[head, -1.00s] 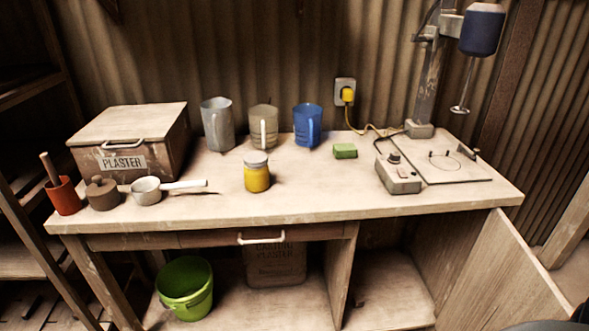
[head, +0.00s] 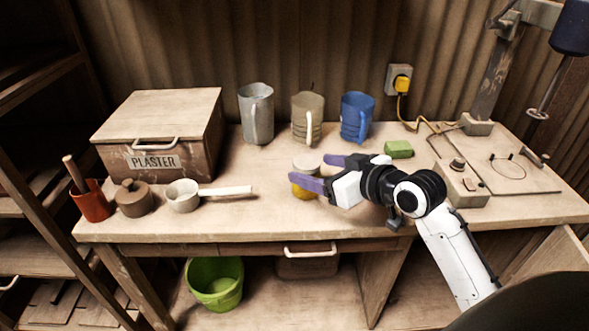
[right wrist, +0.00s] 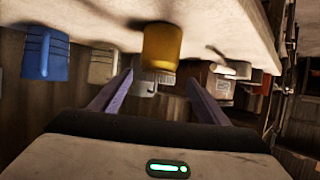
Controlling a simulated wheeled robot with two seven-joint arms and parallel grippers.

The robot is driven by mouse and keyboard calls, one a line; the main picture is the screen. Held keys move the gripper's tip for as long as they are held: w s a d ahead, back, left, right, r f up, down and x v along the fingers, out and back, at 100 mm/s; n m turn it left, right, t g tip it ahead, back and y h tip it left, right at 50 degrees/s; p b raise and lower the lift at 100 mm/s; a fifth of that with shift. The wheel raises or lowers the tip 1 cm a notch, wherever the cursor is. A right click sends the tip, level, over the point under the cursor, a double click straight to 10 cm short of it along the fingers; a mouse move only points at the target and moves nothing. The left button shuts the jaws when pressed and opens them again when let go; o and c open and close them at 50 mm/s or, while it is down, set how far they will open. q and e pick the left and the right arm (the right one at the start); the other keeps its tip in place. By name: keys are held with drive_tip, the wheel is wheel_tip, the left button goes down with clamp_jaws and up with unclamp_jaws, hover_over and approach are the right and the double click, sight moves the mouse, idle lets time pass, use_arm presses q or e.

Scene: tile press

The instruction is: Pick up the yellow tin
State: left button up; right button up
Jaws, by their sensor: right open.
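The yellow tin (head: 302,193) with a pale lid stands upright on the workbench, partly hidden by my near finger in the head view. My right gripper (head: 310,167) is open and reaches in from the right, with one purple finger crossing in front of the tin and the other behind at its right. In the right wrist view the scene is upside down, and the tin (right wrist: 162,46) lines up with the gap between the fingers (right wrist: 160,80). I cannot tell whether a finger touches it. My left gripper is not in view.
A green sponge-like block (head: 398,149) and a control box (head: 460,185) lie right of the tin. Grey (head: 256,112), beige (head: 307,118) and blue (head: 357,117) jugs stand behind. A ladle (head: 184,195), pot (head: 134,198) and plaster box (head: 150,150) are left.

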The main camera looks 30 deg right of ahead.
sight(296, 161)
drive_tip(key=x, duration=0.2)
drive_tip(key=shift+w+f, duration=0.15)
drive_tip(key=shift+w, duration=0.25)
drive_tip(key=shift+w+f, duration=0.1)
drive_tip(key=shift+w, duration=0.1)
drive_tip(key=x, duration=0.4)
drive_tip(key=shift+w+d, duration=0.15)
drive_tip(key=shift+w, duration=0.15)
drive_tip(key=shift+w+f, duration=0.1)
drive_tip(key=shift+w, duration=0.2)
drive_tip(key=c, duration=1.1)
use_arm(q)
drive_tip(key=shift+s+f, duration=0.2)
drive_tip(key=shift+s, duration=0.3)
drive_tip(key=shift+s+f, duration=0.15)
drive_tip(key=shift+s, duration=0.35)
use_arm(e)
drive_tip(key=shift+c, duration=1)
